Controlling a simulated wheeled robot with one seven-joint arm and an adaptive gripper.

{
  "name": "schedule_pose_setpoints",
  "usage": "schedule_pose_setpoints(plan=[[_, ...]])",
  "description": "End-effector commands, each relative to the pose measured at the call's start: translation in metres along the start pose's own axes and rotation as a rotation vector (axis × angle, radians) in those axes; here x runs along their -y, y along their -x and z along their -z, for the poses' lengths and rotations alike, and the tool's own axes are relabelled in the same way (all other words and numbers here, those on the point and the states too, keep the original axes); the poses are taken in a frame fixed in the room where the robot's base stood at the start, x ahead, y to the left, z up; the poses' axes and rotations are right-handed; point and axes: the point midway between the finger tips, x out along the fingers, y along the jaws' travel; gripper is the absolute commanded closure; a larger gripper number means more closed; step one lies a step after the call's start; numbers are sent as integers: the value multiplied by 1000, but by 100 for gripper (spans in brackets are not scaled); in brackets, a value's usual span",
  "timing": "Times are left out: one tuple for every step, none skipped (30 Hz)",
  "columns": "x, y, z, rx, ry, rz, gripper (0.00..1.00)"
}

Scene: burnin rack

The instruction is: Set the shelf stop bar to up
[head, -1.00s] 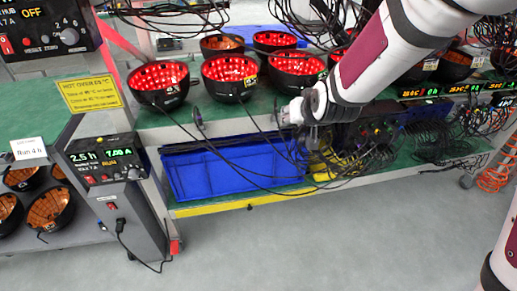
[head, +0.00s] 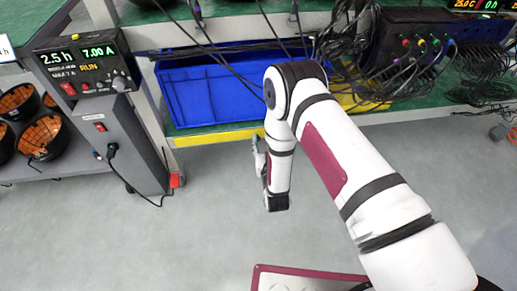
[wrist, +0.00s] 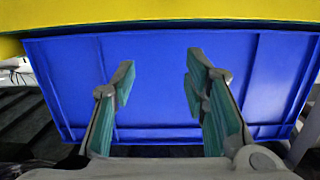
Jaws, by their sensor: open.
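The yellow stop bar (head: 218,137) runs along the front edge of the lower shelf, below the blue bin (head: 205,95) in the head view. My arm hides part of it. In the wrist view a yellow band (wrist: 160,27) crosses the top, with the blue bin (wrist: 150,65) filling the middle. My gripper (wrist: 160,78) has its two green-padded fingers spread wide, with nothing between them. In the head view only a small part of my gripper shows, just below the bar and beside my wrist. I cannot tell whether it touches the bar.
Black cables (head: 225,60) hang in front of the bin. A grey power unit (head: 130,140) with a display and a loose cable stands left of the shelf. A dark box with many leads (head: 420,40) sits on the shelf at right.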

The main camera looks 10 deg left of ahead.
Motion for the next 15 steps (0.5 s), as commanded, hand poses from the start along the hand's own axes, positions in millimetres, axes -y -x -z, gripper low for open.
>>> schedule_pose_setpoints(plan=[[2,12,-33,-16,8,4,59],[3,18,-44,-31,12,6,59],[4,26,-56,-51,17,9,59],[4,32,-64,-64,20,10,59],[4,37,-71,-76,23,11,59],[4,43,-79,-89,27,12,59],[4,47,-84,-96,29,13,59],[5,50,-87,-105,31,14,59],[5,53,-91,-112,33,15,59],[5,55,-92,-117,34,16,59],[5,56,-93,-120,34,16,59],[5,55,-94,-124,35,17,59],[5,54,-94,-125,35,17,59],[5,52,-93,-126,35,16,59],[5,48,-92,-127,35,16,59]])
